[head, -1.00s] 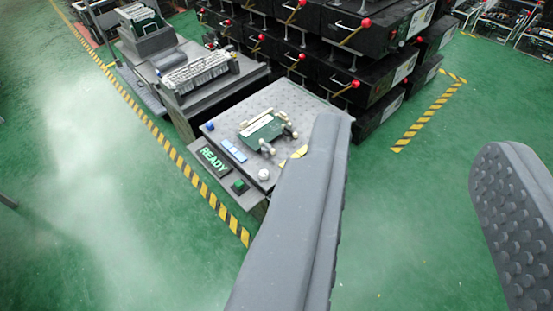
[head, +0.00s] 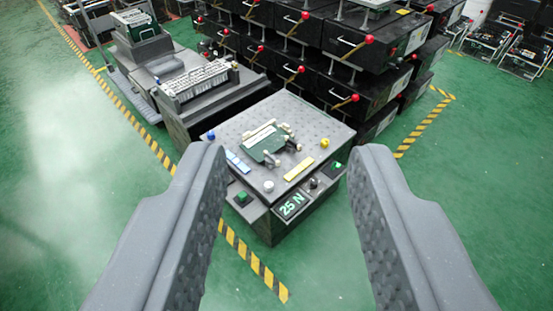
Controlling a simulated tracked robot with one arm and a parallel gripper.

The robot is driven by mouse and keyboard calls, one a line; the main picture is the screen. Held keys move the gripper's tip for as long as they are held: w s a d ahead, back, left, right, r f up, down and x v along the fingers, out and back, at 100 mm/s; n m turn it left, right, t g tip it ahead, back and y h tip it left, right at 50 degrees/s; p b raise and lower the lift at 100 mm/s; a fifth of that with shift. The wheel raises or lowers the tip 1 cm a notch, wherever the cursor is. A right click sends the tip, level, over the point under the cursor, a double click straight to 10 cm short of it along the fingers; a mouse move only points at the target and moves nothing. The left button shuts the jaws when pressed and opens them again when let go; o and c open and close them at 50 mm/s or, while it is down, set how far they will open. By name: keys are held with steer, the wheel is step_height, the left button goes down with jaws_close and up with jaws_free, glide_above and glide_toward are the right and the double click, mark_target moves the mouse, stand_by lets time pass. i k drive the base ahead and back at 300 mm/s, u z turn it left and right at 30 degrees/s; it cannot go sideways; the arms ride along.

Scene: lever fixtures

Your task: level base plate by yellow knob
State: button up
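The grey dimpled base plate (head: 285,113) forms the top of a dark block in the middle of the head view. A small yellow knob (head: 325,142) stands near its right corner. A blue knob (head: 211,135) is at the left corner and a white knob (head: 268,186) at the front corner. A green board (head: 263,145) sits mid-plate between small clamps. I cannot tell whether the plate is level. My gripper (head: 287,150) is open and empty. Its fingers are wide apart on either side of the block's near part, with the yellow knob between them in the picture.
A "25 N" display (head: 291,205) and green buttons (head: 241,197) are on the block's near side. A yellow strip (head: 299,169) lies on the plate. Black boxes with red-knobbed levers (head: 355,98) stand close behind.

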mark_target(324, 143)
steer(key=u, duration=0.1)
steer(key=i, duration=1)
steer(key=z, duration=0.5)
